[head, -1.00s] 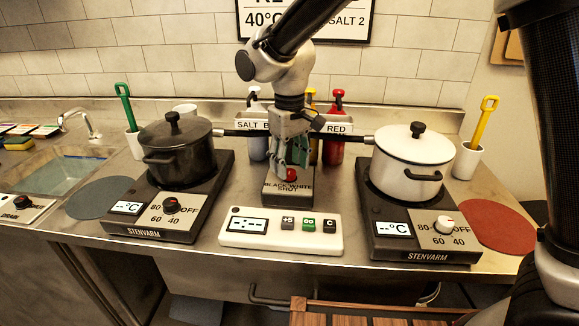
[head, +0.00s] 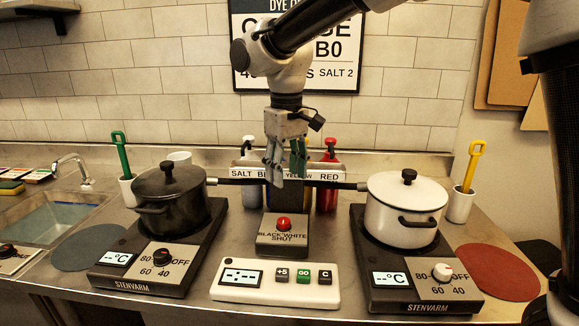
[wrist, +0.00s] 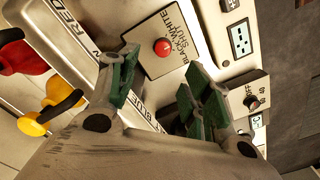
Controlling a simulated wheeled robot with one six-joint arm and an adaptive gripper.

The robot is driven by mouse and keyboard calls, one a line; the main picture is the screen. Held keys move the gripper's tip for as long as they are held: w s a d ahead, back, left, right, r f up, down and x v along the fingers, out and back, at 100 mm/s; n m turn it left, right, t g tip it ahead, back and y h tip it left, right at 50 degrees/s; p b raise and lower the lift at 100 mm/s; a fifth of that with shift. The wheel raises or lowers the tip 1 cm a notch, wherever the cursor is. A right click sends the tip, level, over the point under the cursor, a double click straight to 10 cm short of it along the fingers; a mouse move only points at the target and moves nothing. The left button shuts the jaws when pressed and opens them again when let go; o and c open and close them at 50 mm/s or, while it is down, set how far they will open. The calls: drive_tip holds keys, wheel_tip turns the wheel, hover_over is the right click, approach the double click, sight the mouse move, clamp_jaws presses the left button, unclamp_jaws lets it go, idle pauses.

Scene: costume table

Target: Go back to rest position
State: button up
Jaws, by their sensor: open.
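My gripper (head: 287,160) hangs pointing down in the middle of the head view, above and behind the red button (head: 284,223) on its dark pedestal. Its green-padded fingers are apart and hold nothing. In the wrist view my gripper (wrist: 160,95) shows its fingers spread, with the red button (wrist: 162,46) and its plate lettered "BLACK WHITE SHUT" seen beyond them. The gripper is clear of the button.
A black pot (head: 172,200) on a left hotplate and a white pot (head: 405,212) on a right hotplate flank the gripper. Dye bottles, including a red one (head: 328,172), stand behind it. A white timer panel (head: 275,283) lies in front. Open air is above.

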drive_tip(key=d+r+m, duration=0.1)
drive_tip(key=d+r, duration=0.1)
drive_tip(key=d, duration=0.6)
drive_tip(key=s+d+r+m+t, duration=0.1)
drive_tip(key=d+r, duration=0.1)
drive_tip(key=d, duration=0.6)
drive_tip(key=s+d+r+m+y, duration=0.1)
drive_tip(key=d+r+m, duration=0.1)
drive_tip(key=d, duration=0.7)
drive_tip(key=shift+s+r+t, duration=0.1)
drive_tip(key=shift+s+t, duration=0.15)
drive_tip(key=shift+t, duration=0.15)
drive_tip(key=s+d+f+m+t, duration=0.1)
drive_tip(key=s+d+f+m, duration=0.1)
drive_tip(key=s+d, duration=0.5)
drive_tip(key=s+d+f+m+t+h, duration=0.1)
drive_tip(key=s+d+f+m, duration=0.1)
drive_tip(key=s+d, duration=0.6)
drive_tip(key=shift+s+d+m, duration=0.15)
drive_tip(key=shift+d+m, duration=0.25)
drive_tip(key=shift+d, duration=0.65)
drive_tip(key=shift+t, duration=0.3)
